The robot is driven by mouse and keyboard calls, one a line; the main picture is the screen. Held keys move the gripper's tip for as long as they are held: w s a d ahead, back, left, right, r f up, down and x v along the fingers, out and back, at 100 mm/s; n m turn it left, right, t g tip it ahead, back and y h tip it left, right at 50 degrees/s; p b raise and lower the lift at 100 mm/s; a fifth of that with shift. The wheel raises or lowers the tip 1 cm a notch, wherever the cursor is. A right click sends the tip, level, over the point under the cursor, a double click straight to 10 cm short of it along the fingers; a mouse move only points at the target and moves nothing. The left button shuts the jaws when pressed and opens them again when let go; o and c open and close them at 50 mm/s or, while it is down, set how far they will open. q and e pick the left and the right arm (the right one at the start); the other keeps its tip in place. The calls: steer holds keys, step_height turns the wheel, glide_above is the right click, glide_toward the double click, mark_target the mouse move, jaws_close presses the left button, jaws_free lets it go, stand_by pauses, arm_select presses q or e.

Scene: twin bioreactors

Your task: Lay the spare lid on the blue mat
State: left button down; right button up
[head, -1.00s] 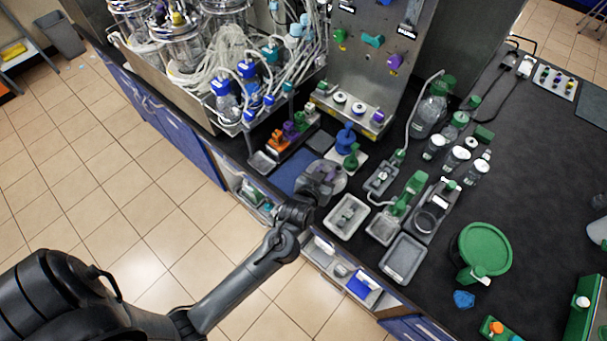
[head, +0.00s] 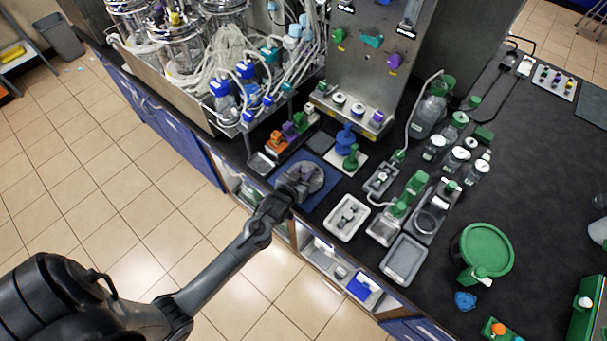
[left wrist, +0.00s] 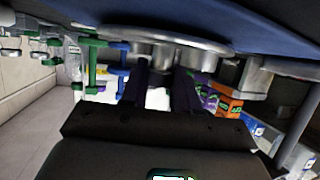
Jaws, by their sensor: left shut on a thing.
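The spare lid (head: 315,176) is a grey metal disc over the blue mat (head: 318,202), near the front edge of the bench. My left gripper (head: 296,184) is at the lid's near left side. In the left wrist view my left gripper (left wrist: 163,80) is shut on a short metal fitting of the lid (left wrist: 205,40). The lid's flat side is turned to the blue mat (left wrist: 270,28), very close to it; I cannot tell whether they touch. The wrist and fingers hide part of the lid and mat. My right gripper is not in view.
A white tray (head: 346,232) with small parts stands right of the mat. A rack with orange and purple pieces (head: 277,140) stands behind left. A blue and a green fitting (head: 350,160) stand behind right.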

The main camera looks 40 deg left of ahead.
arm_select(q)
steer(key=shift+w+f, duration=0.1)
stand_by(0.3)
steer(key=c, duration=1.3)
jaws_free()
steer(key=shift+f, duration=0.2)
steer(key=o, duration=0.5)
steer(key=shift+c, duration=0.2)
